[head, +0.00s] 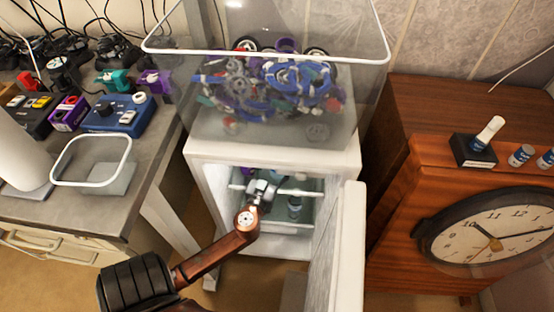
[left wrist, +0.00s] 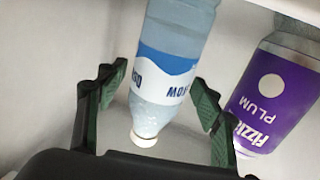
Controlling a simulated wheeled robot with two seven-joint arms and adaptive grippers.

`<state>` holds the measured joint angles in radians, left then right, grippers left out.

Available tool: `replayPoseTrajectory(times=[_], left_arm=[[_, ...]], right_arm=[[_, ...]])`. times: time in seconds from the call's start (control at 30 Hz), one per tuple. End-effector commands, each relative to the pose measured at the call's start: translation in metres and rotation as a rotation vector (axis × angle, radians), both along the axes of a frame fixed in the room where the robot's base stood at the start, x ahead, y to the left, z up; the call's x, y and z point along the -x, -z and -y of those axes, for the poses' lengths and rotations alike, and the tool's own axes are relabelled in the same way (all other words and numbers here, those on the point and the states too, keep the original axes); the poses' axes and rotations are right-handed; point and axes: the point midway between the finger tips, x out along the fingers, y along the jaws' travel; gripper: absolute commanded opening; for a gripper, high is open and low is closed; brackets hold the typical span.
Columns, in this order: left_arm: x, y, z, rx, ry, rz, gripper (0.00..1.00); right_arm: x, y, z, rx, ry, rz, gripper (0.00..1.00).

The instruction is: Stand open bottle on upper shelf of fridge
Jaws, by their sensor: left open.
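The white fridge (head: 198,165) stands open in the head view, its door (head: 350,230) swung out to the right. My left gripper (head: 262,188) is inside, near the upper shelf's white front edge (head: 236,187). In the left wrist view my left gripper (left wrist: 158,92) is open. A clear bottle with a blue and white label (left wrist: 165,65) shows between its fingers, with gaps on both sides. This bottle has a white end low in that view. I cannot tell which bottle is the open one.
Another bottle (head: 294,207) shows right of my gripper in the fridge. A clear bin of parts (head: 215,125) sits on top of the fridge. A grey table (head: 110,205) is left; a wooden cabinet (head: 400,145) and clock (head: 490,226) are right.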

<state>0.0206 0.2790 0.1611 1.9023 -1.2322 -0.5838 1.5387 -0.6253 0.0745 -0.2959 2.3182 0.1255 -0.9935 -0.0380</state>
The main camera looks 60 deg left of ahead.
Motion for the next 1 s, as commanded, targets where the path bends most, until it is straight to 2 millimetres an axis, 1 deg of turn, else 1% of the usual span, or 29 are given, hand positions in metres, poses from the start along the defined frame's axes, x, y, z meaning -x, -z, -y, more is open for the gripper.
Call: replayPoseTrajectory(times=[0.03,0.3,0.5,0.63,0.87,0.97,1.0], left_arm=[[0.009,0.002,0.006,0.007,-0.002,-0.001,0.61],[0.056,0.003,0.04,0.007,-0.003,-0.004,0.61],[0.081,0.002,0.058,0.004,-0.002,-0.003,0.61],[0.089,0.002,0.065,0.003,-0.001,-0.003,0.61],[0.092,0.002,0.067,0.004,-0.002,-0.005,0.61],[0.099,0.011,0.065,0.018,-0.011,-0.039,0.61],[0.104,0.018,0.064,0.029,-0.018,-0.066,0.61]], right_arm=[[0.0,-0.003,0.001,0.002,0.0,0.0,0.25],[0.008,-0.004,0.004,0.012,-0.005,-0.036,0.25],[0.006,-0.002,0.003,0.009,-0.004,-0.029,0.25],[0.004,-0.002,0.002,0.006,-0.002,-0.017,0.25],[0.004,-0.001,0.0,0.003,-0.004,-0.017,0.25],[0.004,-0.001,0.0,0.002,-0.004,-0.017,0.25],[0.004,-0.001,-0.001,0.002,-0.004,-0.017,0.25]])
